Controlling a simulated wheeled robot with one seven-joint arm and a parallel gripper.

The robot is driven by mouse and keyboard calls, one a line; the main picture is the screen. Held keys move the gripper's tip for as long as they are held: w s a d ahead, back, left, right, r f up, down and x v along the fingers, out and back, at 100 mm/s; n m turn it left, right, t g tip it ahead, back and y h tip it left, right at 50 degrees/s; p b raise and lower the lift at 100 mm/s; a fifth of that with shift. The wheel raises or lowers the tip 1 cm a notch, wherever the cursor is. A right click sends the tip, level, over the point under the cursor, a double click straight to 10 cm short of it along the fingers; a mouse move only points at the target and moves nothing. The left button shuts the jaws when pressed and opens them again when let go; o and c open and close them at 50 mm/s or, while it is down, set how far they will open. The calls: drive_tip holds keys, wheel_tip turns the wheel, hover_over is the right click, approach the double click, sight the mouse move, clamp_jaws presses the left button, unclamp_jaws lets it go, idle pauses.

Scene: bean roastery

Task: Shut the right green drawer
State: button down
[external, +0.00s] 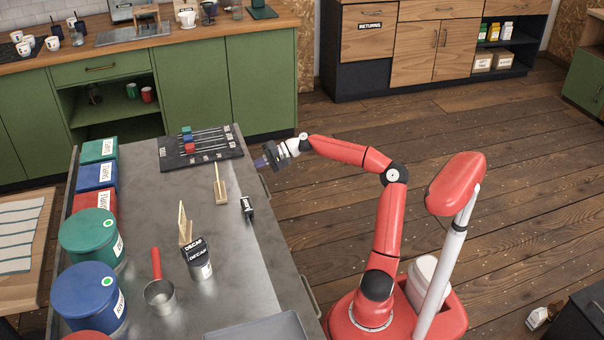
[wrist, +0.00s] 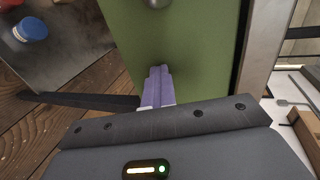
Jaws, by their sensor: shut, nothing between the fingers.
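In the wrist view a flat green front (wrist: 200,50) fills the upper middle, with a metal knob or handle part (wrist: 157,3) at the top edge. I take it for the green drawer's front, but cannot tell how far it stands out. My gripper (wrist: 160,70) is shut and empty, its purple fingers pointing at this front, very close; I cannot tell whether they touch. In the external view my gripper (external: 262,161) is low beside the steel table's right edge, near a handle (external: 264,183) on that side. The table's drawer fronts are hidden there by the viewing angle.
The steel table (external: 235,285) carries tins, a scoop (external: 160,294), a dark rack (external: 202,148) and small wooden stands near its edge. Another green cabinet with a drawer (external: 100,67) stands behind at the left. The wooden floor (external: 300,215) around my arm is clear.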

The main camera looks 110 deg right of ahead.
drive_tip(key=shift+w+a+r, duration=0.1)
drive_tip(key=shift+w, duration=0.15)
drive_tip(key=f+v, duration=0.1)
drive_tip(key=v, duration=1.3)
drive_tip(key=shift+s+p, duration=0.3)
drive_tip(key=shift+s, duration=0.05)
drive_tip(key=shift+f, duration=0.15)
